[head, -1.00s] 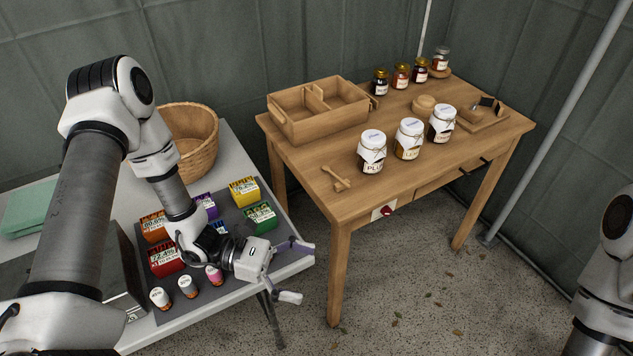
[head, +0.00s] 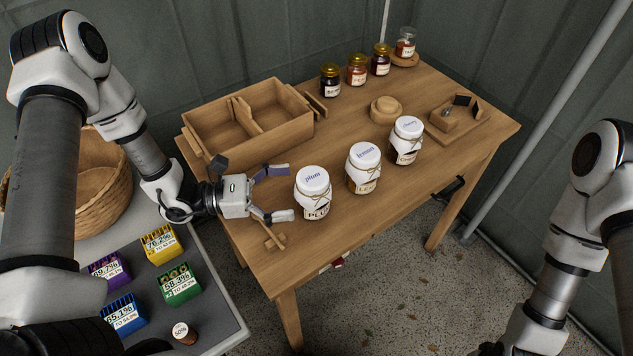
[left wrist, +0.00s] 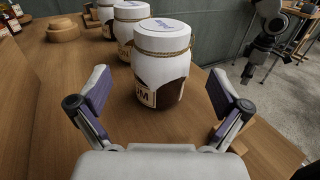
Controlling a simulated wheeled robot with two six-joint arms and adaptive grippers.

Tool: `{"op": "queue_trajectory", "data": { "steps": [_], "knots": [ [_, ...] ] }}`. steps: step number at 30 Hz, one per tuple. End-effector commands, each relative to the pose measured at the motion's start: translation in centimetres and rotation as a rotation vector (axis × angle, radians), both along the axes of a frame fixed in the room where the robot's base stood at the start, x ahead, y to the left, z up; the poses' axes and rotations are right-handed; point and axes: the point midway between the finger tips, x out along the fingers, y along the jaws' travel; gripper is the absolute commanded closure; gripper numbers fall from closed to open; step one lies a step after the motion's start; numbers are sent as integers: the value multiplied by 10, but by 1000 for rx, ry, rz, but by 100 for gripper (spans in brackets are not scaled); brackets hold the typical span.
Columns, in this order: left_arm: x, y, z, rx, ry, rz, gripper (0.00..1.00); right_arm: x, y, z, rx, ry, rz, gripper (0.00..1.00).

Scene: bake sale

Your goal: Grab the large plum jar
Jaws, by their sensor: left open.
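The large plum jar (head: 313,193) stands upright on the wooden table, with a white cloth-like cover marked "plum" and twine round its neck. It is the leftmost of three large jars. My left gripper (head: 279,193) is open and just left of the jar, its fingers pointing at it. In the left wrist view the plum jar (left wrist: 162,70) stands ahead, centred between the spread fingers (left wrist: 160,100), apart from them. My right arm shows at the right edge of the head view, but its gripper cannot be made out.
The lemon jar (head: 363,168) and another large jar (head: 406,141) stand to the right. A divided wooden crate (head: 248,122) lies behind my left gripper. A small wooden tool (head: 271,236) lies just in front. Several small jars (head: 357,70) line the back.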

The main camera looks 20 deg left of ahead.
Motion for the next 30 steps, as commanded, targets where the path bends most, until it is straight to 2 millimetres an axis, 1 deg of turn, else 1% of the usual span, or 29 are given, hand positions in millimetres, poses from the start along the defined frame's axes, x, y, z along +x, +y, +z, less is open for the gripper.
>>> {"op": "queue_trajectory", "data": {
  "steps": [9, 12, 17, 18, 20, 21, 23, 24, 25, 30],
  "knots": [
    [16, -44, -4, 2, 0, -5, 0, 1, 0, 5, 0, -1, 0, 60],
    [19, -49, -4, 1, 0, -2, 0, 1, 0, 5, 0, -1, 0, 60],
    [19, -48, -4, 1, 0, 0, 0, 1, 0, 5, 0, -1, 0, 60],
    [19, -48, -4, 1, 0, 0, 7, 1, 0, 5, 0, -1, 0, 60],
    [19, -48, -4, 1, 0, 0, 28, 1, 0, 5, 0, -1, 0, 60],
    [19, -48, -4, 1, 0, 0, 43, 1, 0, 5, 0, -1, 0, 60],
    [19, -48, -4, 1, 0, 0, 64, 1, 0, 5, 0, -1, 0, 60],
    [19, -48, -4, 1, 0, 0, 78, 1, 0, 5, 0, -1, 0, 60],
    [19, -48, -4, 1, 0, 0, 84, 1, 0, 5, 0, -1, 0, 60],
    [19, -48, -4, -1, -1, 0, 84, 1, 0, 5, 0, -1, 0, 60]
  ]
}}
